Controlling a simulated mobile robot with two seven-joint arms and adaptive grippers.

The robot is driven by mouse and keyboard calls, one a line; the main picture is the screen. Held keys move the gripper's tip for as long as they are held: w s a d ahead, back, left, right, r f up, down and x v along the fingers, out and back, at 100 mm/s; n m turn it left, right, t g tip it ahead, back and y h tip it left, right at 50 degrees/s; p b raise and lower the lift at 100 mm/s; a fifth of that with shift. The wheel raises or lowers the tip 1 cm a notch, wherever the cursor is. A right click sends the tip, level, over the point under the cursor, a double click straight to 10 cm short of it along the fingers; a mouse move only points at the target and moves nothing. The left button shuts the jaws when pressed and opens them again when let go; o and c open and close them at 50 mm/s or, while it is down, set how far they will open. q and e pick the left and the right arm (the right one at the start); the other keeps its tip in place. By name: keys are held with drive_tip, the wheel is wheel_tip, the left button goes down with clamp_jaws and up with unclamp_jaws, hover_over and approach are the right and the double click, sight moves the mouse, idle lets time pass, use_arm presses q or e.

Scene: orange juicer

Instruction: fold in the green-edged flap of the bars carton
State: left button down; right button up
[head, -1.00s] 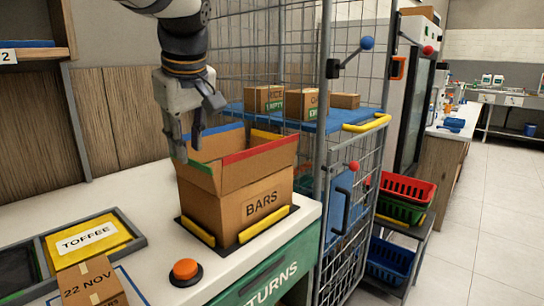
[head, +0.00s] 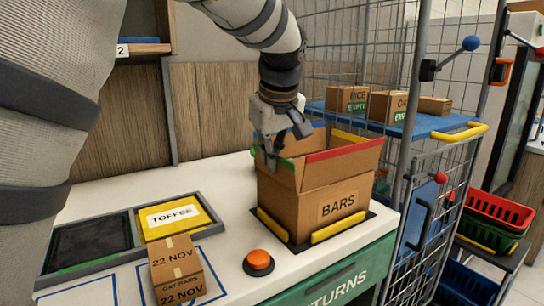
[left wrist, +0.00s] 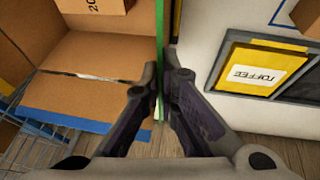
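The bars carton (head: 318,212) stands open on the counter with its label facing front. Its green-edged flap (left wrist: 160,30) stands upright at the carton's left side, seen edge-on in the left wrist view. My left gripper (head: 268,158) is at this flap, one finger on each side. In the left wrist view its fingers (left wrist: 160,85) are close together with the green edge pinched between them. The red-edged flap (head: 345,150) stands up in front; the blue-edged and yellow-edged (head: 348,137) flaps show behind. My right gripper is out of view.
Yellow guides (head: 343,227) hold the carton's base on a dark mat. An orange button (head: 258,259), a small dated carton (head: 178,268) and a tray with a yellow toffee compartment (head: 192,214) lie to the left. A wire cage (head: 440,185) stands close on the right.

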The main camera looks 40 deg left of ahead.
sight(271, 175)
use_arm(q)
drive_tip(key=shift+w, duration=0.1)
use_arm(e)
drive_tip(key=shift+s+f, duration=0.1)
use_arm(q)
drive_tip(key=w+g+b, duration=0.1)
drive_tip(key=g, duration=0.1)
drive_tip(key=w+f+g+y+b, duration=0.1)
drive_tip(key=shift+d+m+g+y, duration=0.3)
drive_tip(key=shift+d+m+g, duration=0.1)
drive_tip(key=shift+w+d+r+m+g+y+b, duration=0.1)
drive_tip(key=shift+w+d+m+g+y+b, duration=0.15)
drive_tip(key=shift+g+b, duration=0.25)
drive_tip(key=shift+w+r+m+g+y+b, duration=0.1)
drive_tip(key=shift+g+y+b, duration=0.3)
drive_tip(key=shift+g, duration=0.1)
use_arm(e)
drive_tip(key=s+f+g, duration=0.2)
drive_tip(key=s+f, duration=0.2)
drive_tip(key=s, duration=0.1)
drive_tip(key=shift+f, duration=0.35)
use_arm(q)
drive_tip(key=c, duration=1.9)
unclamp_jaws()
drive_tip(key=shift+r, duration=0.2)
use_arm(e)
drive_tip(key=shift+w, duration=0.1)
